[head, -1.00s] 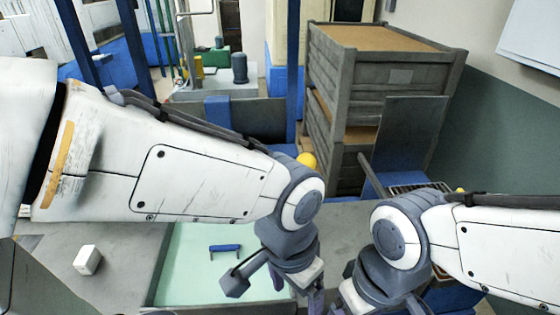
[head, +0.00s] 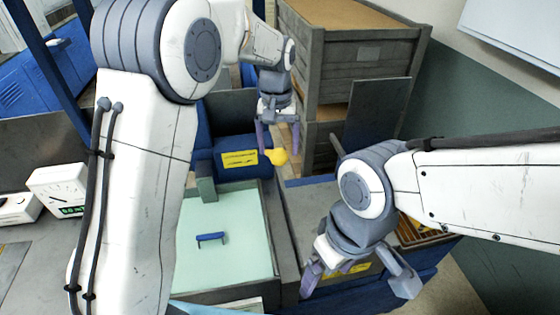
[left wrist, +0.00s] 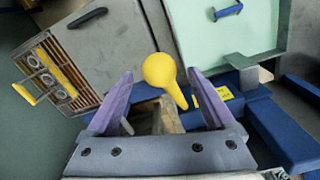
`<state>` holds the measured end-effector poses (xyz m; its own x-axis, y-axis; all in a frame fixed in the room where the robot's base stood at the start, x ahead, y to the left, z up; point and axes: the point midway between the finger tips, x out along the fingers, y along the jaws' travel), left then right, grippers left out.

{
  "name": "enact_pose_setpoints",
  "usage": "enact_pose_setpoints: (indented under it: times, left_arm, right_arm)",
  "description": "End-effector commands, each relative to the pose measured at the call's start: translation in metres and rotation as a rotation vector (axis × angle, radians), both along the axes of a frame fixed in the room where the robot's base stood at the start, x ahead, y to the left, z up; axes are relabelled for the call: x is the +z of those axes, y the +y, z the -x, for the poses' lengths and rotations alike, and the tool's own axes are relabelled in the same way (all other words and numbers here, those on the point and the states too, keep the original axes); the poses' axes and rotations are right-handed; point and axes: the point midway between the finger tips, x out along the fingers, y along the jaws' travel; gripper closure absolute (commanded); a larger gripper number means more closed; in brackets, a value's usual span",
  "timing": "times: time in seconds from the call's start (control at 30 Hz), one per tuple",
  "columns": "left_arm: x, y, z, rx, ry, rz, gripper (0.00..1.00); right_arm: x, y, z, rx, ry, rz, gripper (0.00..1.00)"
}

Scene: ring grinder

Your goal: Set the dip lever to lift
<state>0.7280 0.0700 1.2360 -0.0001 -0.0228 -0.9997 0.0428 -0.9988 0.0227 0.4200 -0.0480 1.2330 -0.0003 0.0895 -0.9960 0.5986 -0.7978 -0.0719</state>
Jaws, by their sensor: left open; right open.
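The dip lever's yellow ball knob (head: 276,156) stands by the blue housing behind the pale green basin. My left gripper (head: 279,148) is at the knob, fingers pointing down. In the left wrist view, the knob (left wrist: 160,69) and its yellow stem (left wrist: 180,97) appear between the two purple fingertips of the open left gripper (left wrist: 160,74). A gap shows on each side; I see no clear contact. My right gripper (head: 332,280) is open and empty, low in front of the grey bench.
The pale green basin (head: 228,270) holds a small blue handle (head: 210,238). Stacked grey crates (head: 352,60) stand behind on the right. A yellow label (head: 240,158) marks the blue housing. A slatted rack (left wrist: 52,76) with a yellow handle shows in the left wrist view.

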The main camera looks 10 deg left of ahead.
Motion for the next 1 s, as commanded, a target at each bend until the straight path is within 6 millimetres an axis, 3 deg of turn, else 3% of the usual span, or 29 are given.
enact_pose_setpoints:
  times: [0.2, 0.4, 0.77, 0.9, 1.0]
  left_arm:
    - [-0.039, -0.001, 0.002, -0.002, 0.005, -0.001, 0.12]
    - [-0.062, -0.002, 0.001, -0.002, 0.002, 0.0, 0.12]
    - [-0.068, -0.002, 0.001, -0.003, -0.001, 0.001, 0.12]
    - [-0.068, -0.002, 0.001, -0.003, -0.001, 0.001, 0.66]
    - [-0.068, -0.002, 0.001, -0.003, -0.001, 0.001, 1.0]
  right_arm:
    - [0.016, 0.0, 0.0, 0.002, 0.0, 0.0, 0.12]
    - [0.022, 0.0, 0.0, 0.003, 0.0, 0.0, 0.12]
    - [0.022, 0.0, 0.0, 0.003, 0.0, 0.0, 0.12]
    - [0.022, 0.0, 0.0, 0.003, 0.0, 0.0, 0.12]
    - [0.022, 0.0, 0.0, 0.003, 0.0, 0.0, 0.12]
